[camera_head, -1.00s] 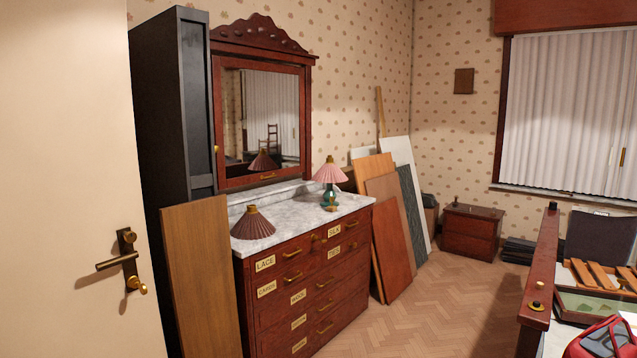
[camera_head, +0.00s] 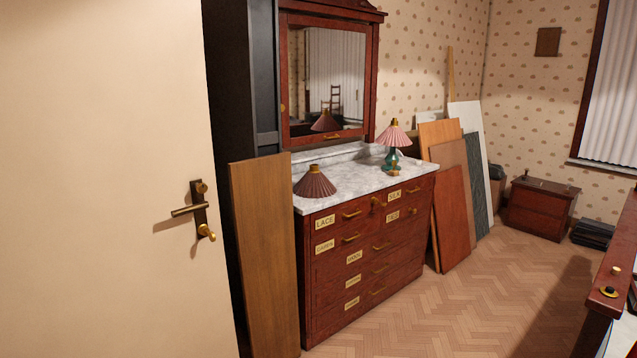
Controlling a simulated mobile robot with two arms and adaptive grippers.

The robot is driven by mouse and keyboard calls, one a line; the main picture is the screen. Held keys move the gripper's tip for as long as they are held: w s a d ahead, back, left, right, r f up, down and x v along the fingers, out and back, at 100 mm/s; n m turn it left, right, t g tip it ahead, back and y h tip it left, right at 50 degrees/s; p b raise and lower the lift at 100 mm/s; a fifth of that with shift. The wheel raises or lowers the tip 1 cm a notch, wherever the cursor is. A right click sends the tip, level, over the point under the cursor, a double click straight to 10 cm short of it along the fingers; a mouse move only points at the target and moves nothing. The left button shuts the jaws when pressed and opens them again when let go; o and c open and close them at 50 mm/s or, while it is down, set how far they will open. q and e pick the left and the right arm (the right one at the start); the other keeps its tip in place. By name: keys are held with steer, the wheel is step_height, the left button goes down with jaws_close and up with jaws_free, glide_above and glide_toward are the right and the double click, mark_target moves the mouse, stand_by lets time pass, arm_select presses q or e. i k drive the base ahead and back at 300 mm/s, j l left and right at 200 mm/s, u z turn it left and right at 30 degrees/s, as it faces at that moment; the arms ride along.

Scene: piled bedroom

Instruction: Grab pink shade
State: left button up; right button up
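A pink pleated shade (camera_head: 393,136) sits on a small lamp with a teal base (camera_head: 391,161). The lamp stands upright near the far right end of the marble top of the dresser (camera_head: 350,187). A second pleated shade (camera_head: 315,182), darker and brownish-mauve with a brass top, rests directly on the marble at the near left end. The mirror (camera_head: 327,82) behind shows a reflection of a shade. Neither of my grippers is in view.
A cream door (camera_head: 95,180) with a brass handle fills the left side. A wooden board (camera_head: 264,255) leans beside the dresser's near end. Several panels (camera_head: 452,217) lean beyond its far end. The parquet floor (camera_head: 460,310) in front is clear. A bed frame (camera_head: 608,290) stands at right.

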mark_target(393, 137)
steer(key=z, duration=0.25)
steer(key=i+z, duration=0.2)
steer(key=i, duration=1.45)
